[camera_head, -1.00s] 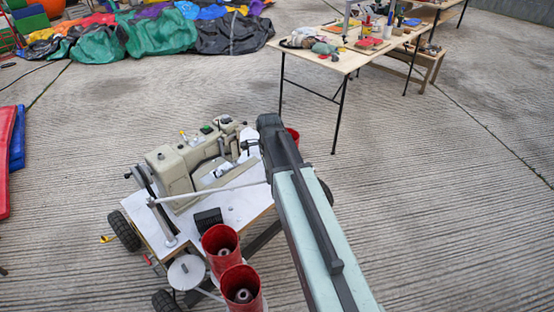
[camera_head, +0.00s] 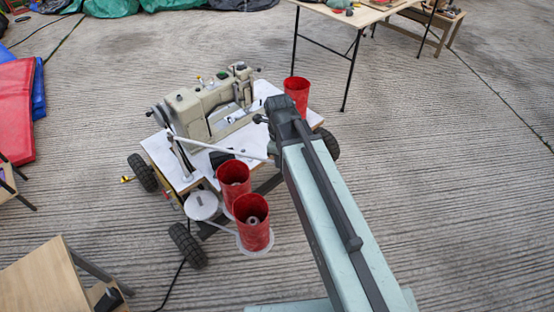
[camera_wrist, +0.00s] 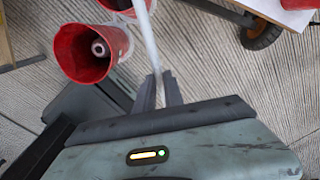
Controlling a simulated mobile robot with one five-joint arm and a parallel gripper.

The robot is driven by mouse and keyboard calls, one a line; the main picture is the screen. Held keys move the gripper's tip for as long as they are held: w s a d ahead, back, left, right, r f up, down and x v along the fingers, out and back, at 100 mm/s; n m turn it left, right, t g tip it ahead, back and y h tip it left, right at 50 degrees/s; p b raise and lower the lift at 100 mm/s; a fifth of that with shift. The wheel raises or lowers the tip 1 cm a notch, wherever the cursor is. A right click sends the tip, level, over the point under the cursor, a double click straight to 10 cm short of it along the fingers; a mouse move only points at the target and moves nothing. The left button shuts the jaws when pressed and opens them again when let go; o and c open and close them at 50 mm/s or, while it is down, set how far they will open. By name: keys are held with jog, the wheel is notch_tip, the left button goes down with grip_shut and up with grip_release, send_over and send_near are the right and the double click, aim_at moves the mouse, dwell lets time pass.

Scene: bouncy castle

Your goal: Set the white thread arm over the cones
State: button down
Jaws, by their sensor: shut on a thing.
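The white thread arm (camera_head: 225,149) is a thin rod running from a post on the sewing cart to my gripper (camera_head: 272,158). In the wrist view my gripper (camera_wrist: 160,92) is shut on the thread arm (camera_wrist: 149,40), its two dark fingers around the rod. Two red cones stand at the cart's front: one nearer the table (camera_head: 234,182) and one in front of it (camera_head: 254,232). The rod passes behind both in the head view. In the wrist view one cone (camera_wrist: 78,58) is left of the rod; another is cut off at the top.
A beige sewing machine (camera_head: 208,108) sits on the cart's white tabletop (camera_head: 160,152). A third red cone (camera_head: 297,90) stands at its far right. A white disc (camera_head: 201,205) lies beside the front cones. Red and blue mats lie at left; a wooden table stands behind.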

jog(key=shift+s+a, duration=0.2)
jog(key=shift+s, duration=0.1)
jog(key=c, duration=1.5)
grip_release()
jog(key=shift+a, duration=0.15)
jog(key=shift+o, duration=0.2)
jog(key=shift+r, duration=0.1)
notch_tip(320, 180, up, 8)
jog(key=p, duration=0.7)
jog(key=shift+s+f+p, duration=0.2)
jog(key=shift+p, duration=0.2)
